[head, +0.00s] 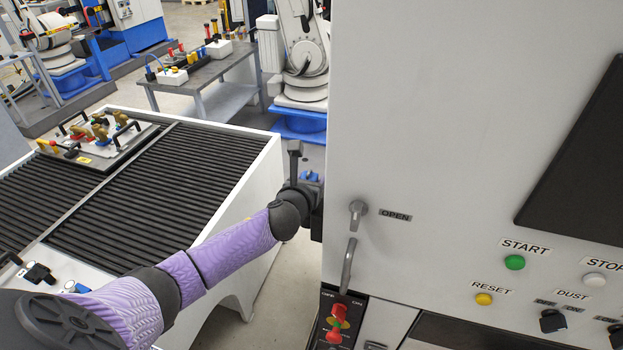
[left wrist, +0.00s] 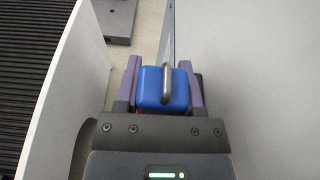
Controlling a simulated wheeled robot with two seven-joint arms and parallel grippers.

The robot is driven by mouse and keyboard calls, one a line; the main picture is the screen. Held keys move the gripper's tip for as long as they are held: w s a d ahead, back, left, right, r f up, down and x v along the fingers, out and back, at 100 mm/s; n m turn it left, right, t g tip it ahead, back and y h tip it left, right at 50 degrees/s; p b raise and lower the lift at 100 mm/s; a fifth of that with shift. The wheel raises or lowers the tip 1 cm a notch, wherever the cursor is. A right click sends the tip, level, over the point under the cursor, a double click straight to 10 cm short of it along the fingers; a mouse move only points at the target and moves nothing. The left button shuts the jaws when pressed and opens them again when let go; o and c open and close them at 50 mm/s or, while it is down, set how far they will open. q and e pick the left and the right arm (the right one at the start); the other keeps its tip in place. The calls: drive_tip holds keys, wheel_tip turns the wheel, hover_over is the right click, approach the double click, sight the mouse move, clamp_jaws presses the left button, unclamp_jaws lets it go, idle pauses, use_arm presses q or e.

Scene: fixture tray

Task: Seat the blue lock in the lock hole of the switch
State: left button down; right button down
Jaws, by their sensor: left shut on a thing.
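My left gripper (head: 310,182) is beside the left edge of the big white machine cabinet. It is shut on the blue lock (head: 309,175). In the left wrist view the lock (left wrist: 152,90) is a blue block with a grey metal shackle, held between the two purple fingers of my left gripper (left wrist: 162,84). I cannot make out the lock hole. My right gripper is not in view.
The cabinet (head: 430,110) has an upper handle (head: 357,212) and a lower handle (head: 348,265) near its left edge, above the switch. A white table (head: 262,175) with black ribbed top stands left, with a fixture tray (head: 97,158). Bare floor shows between table and cabinet.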

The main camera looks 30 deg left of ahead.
use_arm(q)
drive_tip(key=shift+f, duration=0.25)
drive_tip(key=shift+c, duration=0.6)
unclamp_jaws()
drive_tip(key=v, duration=1)
drive_tip(key=shift+a, duration=0.1)
